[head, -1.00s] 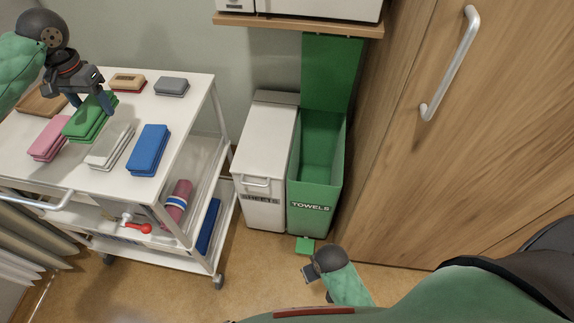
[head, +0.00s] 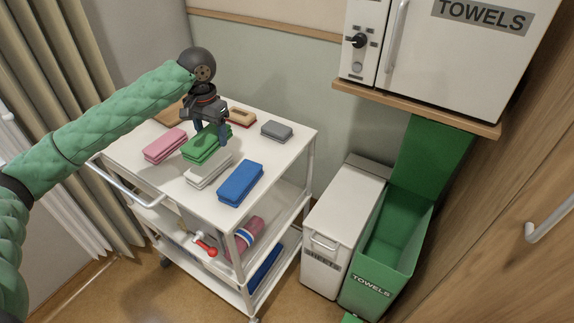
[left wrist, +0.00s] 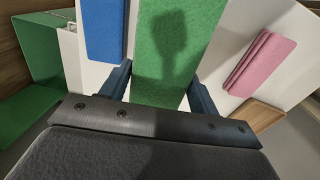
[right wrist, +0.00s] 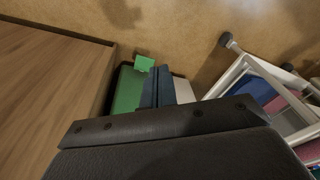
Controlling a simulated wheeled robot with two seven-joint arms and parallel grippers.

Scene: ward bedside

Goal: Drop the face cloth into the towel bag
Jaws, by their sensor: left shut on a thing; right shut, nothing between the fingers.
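My left gripper (head: 211,140) is above the trolley top, its fingers on either side of a folded green cloth (head: 198,151). In the left wrist view the green cloth (left wrist: 166,50) lies between the two fingers (left wrist: 158,85), which are shut on it. I cannot tell whether it is clear of the trolley top. No label marks which cloth is the face cloth. The green towel bag (head: 362,303), marked TOWELS, stands on the floor at the right with its lid raised and its mouth open. My right gripper (right wrist: 157,88) shows only in its wrist view, shut and empty.
A closed white bin (head: 333,228) stands between trolley and towel bag. A shelf (head: 420,108) with a cabinet overhangs the bins.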

